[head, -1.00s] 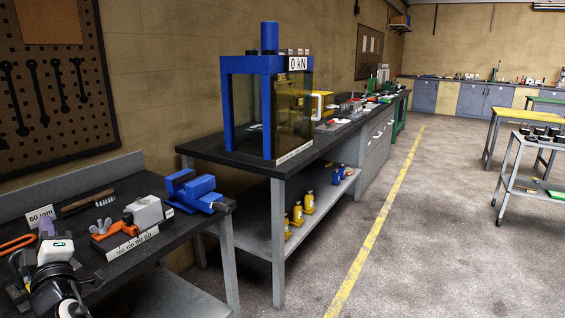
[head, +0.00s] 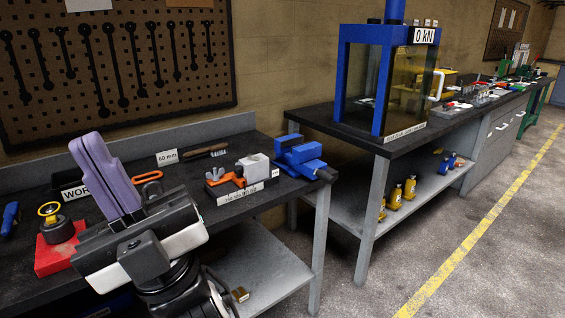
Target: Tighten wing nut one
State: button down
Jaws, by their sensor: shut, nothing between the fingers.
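A small orange clamp fixture (head: 216,187) stands on the dark bench top beside a pale grey block (head: 254,168), behind a label strip too small to read. The fingers are shut together and hold nothing.
A blue vise (head: 298,156) sits at the bench's right end. A brush (head: 206,151), a "60 mm" sign (head: 167,156), an orange-handled tool (head: 148,176) and a red block (head: 58,251) with a yellow-topped part are also on the bench. A blue press (head: 376,88) stands on the bench beyond.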

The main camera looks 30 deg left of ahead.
aim_at(210, 175)
jog(key=u, duration=1.25)
jog(key=i+l, duration=0.35)
jog(key=i, duration=0.15)
jog(key=i+l+z, duration=0.1)
jog(key=i+l, duration=0.25)
jog(key=i, duration=0.2)
